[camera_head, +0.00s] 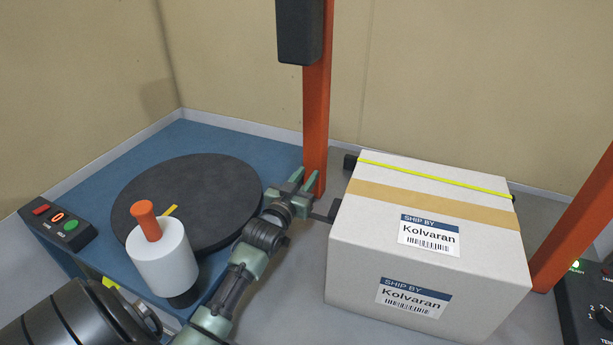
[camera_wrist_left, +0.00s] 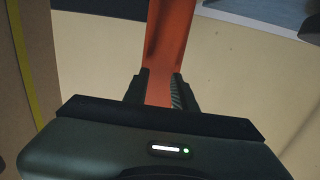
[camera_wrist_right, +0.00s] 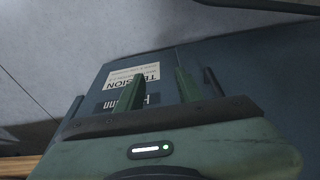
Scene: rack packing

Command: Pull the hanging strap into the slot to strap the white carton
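The white carton (camera_head: 370,240) stands at the right centre of the head view. A yellow-green strap (camera_head: 430,179) lies across its top near the far edge. In the left wrist view a yellow strap length (camera_wrist_left: 24,65) runs along the brown carton-like surface at the left. My left gripper (camera_head: 302,182) is left of the carton, by the orange post (camera_head: 317,110). Its fingers are apart, with the post showing between them in the wrist view (camera_wrist_left: 157,92); contact is unclear. My right gripper (camera_wrist_right: 158,90) is open and empty before a dark panel labelled TENSION (camera_wrist_right: 195,62). The slot cannot be made out.
A blue platform (camera_head: 200,135) with a dark turntable (camera_head: 215,185) fills the left. A white roll with an orange handle (camera_head: 160,260) and a button box (camera_head: 62,222) stand there. A second orange post (camera_head: 575,235) and a dark control box (camera_head: 582,310) are at the right.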

